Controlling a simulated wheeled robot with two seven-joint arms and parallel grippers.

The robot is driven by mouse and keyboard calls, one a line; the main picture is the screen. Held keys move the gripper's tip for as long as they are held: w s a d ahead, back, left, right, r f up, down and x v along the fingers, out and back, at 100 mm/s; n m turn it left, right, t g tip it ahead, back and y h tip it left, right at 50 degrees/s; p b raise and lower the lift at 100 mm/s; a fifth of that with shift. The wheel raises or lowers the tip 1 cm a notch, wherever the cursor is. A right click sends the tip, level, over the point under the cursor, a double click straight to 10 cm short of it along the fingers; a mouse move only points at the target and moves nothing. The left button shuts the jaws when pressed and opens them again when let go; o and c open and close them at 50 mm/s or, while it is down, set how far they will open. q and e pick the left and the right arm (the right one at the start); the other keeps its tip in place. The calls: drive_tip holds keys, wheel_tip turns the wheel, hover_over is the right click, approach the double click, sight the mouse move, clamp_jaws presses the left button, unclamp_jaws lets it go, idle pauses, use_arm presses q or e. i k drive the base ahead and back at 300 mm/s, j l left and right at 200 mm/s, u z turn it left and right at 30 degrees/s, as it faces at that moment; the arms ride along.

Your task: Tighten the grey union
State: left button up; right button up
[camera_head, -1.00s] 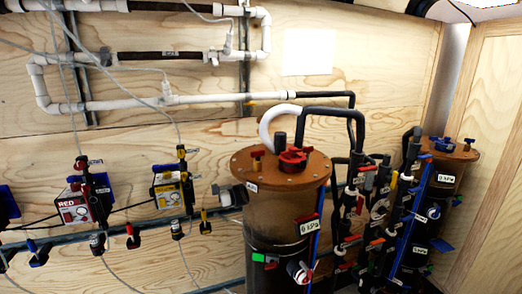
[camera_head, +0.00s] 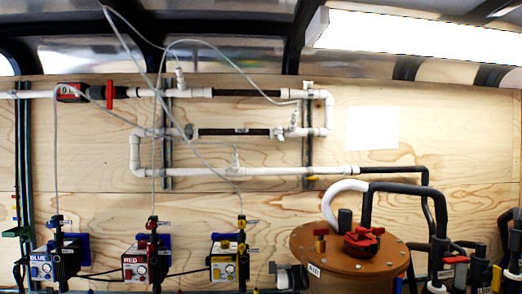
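I cannot tell for sure which fitting is the grey union. A grey ring-shaped fitting (camera_head: 189,131) sits on the middle wall pipe, near the left end of its black section. A grey and black fitting (camera_head: 287,277) also shows at the left side of the brown-topped tank (camera_head: 325,262), cut by the bottom edge. Whether either one is loose or tight does not show. Neither of my grippers is in view.
White and black pipes (camera_head: 260,172) run along the plywood wall. Blue, red and yellow labelled pumps (camera_head: 135,267) stand at lower left, with thin hoses rising from them. Black pipes and valves (camera_head: 440,250) crowd the lower right. A red-handled valve (camera_head: 108,92) is at upper left.

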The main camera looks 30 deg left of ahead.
sight(188, 132)
drive_tip(key=u, duration=1.35)
